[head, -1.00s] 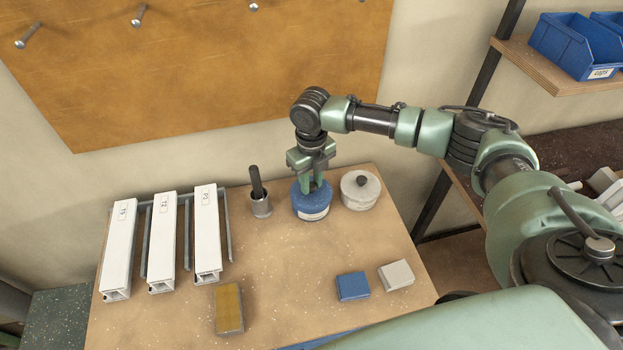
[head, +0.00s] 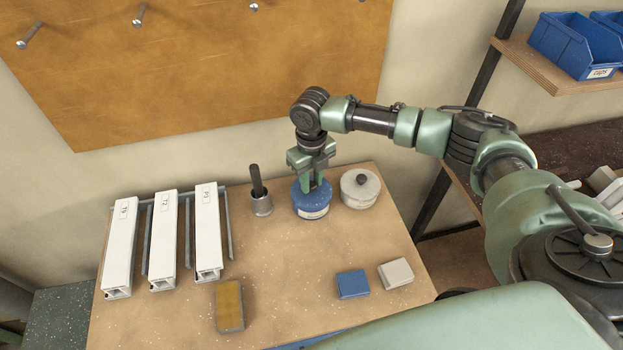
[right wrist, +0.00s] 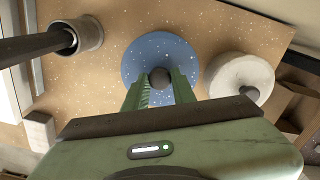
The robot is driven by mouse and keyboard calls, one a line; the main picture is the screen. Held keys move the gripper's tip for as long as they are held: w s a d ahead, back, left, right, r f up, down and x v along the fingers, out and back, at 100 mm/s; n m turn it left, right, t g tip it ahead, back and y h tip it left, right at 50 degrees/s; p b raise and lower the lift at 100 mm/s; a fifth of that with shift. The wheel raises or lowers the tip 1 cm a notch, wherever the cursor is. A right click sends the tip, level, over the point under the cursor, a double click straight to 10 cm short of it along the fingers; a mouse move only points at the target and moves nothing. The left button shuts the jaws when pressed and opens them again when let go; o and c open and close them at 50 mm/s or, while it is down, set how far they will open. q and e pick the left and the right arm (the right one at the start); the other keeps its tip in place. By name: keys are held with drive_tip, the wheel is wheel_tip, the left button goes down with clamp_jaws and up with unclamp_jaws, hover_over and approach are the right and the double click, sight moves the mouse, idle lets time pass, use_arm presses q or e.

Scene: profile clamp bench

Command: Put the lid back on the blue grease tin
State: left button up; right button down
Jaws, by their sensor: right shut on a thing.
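The blue grease tin (head: 314,213) stands upright on the bench with a pale label band on its side. Its blue lid (head: 300,199) lies over the top of the tin, and I cannot tell from here whether it sits fully down. My right gripper (head: 313,187) points down over the lid. In the right wrist view its two fingers (right wrist: 160,84) are shut on the dark round knob (right wrist: 160,76) in the middle of the speckled blue lid (right wrist: 150,52). The tin body is hidden under the lid there. My left gripper is not in view.
A pale lidded tin (head: 360,190) stands close to the right, and a metal cup with a dark handle (head: 261,204) to the left. White profiles (head: 163,240) lie farther left. A yellow-brown block (head: 229,306), a blue block (head: 352,284) and a grey block (head: 396,273) lie in front.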

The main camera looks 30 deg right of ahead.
drive_tip(key=shift+f+p, duration=0.15)
drive_tip(key=shift+p, duration=0.5)
idle(1.7)
idle(0.3)
drive_tip(key=c, duration=1.1)
unclamp_jaws()
drive_tip(key=o, duration=0.5)
